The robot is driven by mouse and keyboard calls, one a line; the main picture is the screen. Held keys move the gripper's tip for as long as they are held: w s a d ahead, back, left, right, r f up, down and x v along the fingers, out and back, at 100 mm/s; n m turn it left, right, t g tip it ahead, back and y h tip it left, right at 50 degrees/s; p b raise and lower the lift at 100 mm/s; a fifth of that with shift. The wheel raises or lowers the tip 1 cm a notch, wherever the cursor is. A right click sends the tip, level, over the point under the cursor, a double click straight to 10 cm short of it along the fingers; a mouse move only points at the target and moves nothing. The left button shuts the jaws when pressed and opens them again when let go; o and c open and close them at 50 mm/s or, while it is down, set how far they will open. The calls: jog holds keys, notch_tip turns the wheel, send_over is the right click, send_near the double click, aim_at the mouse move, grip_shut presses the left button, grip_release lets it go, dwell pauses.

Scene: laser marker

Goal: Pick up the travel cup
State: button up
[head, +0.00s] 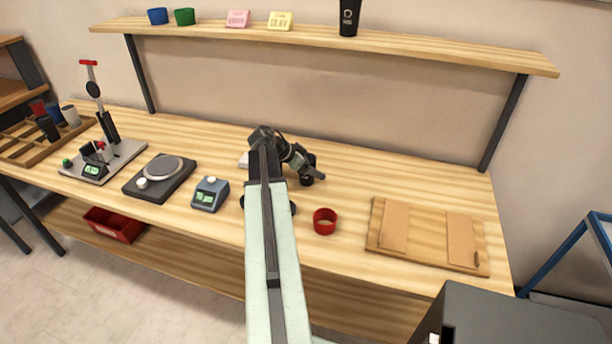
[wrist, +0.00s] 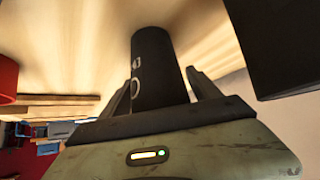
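A black cup with white marks (wrist: 160,65), which looks like the travel cup, stands out between the two fingers of my gripper (wrist: 163,80) in the wrist view. The left finger is right against or very close to the cup's side. A narrow gap shows between the cup and the right finger, so my gripper looks open around it. The cup's near end is hidden by the gripper body. In the head view my gripper (head: 314,175) is low over the workbench, with dark shapes beside it too small to tell apart. A similar black cup (head: 348,17) stands on the shelf.
A red cup (head: 325,221) stands on the workbench (head: 350,192), right of my arm. A wooden board (head: 428,237) lies further right. A blue scale (head: 210,194), a hotplate (head: 160,176) and a stand (head: 105,160) are on the left. The shelf (head: 430,45) runs above the back.

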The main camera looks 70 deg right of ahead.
jog(key=c, duration=0.5)
